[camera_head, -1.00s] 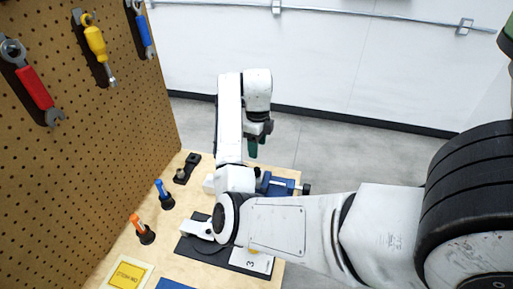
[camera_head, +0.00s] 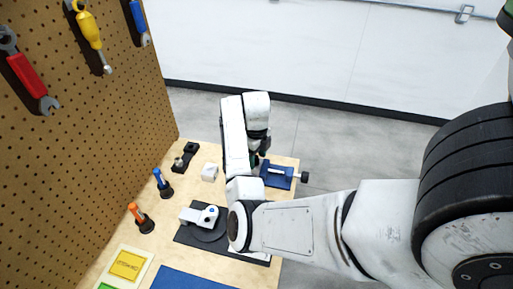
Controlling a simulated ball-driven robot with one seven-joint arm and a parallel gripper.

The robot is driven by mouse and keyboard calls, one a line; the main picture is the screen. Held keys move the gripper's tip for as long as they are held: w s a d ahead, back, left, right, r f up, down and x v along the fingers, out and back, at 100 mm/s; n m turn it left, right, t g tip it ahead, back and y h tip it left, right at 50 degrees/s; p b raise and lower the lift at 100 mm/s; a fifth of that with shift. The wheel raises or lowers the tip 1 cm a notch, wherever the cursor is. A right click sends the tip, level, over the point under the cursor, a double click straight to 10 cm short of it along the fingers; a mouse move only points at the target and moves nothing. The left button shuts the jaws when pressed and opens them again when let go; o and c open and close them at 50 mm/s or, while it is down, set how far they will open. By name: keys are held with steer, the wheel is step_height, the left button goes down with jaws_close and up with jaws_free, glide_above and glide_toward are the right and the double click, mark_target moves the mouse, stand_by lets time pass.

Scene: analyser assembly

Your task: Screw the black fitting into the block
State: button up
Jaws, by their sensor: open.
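A dark holder (camera_head: 190,149) with a small dark piece (camera_head: 179,162) at its near end lies at the table's back left; this may be the black fitting, but it is too small to be sure. A small white block (camera_head: 209,172) sits to its right. My gripper (camera_head: 258,158) points down beside the blue vise, partly hidden by my arm.
A blue vise (camera_head: 277,176) stands at the table's back right edge. Blue-handled (camera_head: 161,181) and orange-handled (camera_head: 138,216) tools stand upright at left. A yellow-labelled tray (camera_head: 127,264) and blue mat (camera_head: 187,280) lie in front. A pegboard (camera_head: 90,130) walls the left side.

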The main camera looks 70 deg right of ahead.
steer(key=shift+f, duration=0.4)
jaws_close()
steer(key=m, duration=0.2)
steer(key=shift+a+m, duration=0.1)
steer(key=shift+m, duration=0.2)
steer(key=shift+m+b, duration=0.5)
steer(key=shift+m, duration=1.2)
steer(key=o, duration=0.6)
jaws_free()
steer(key=shift+c, duration=0.2)
steer(key=shift+r, duration=0.15)
steer(key=shift+r+p, duration=2.95)
steer(key=shift+r, duration=0.45)
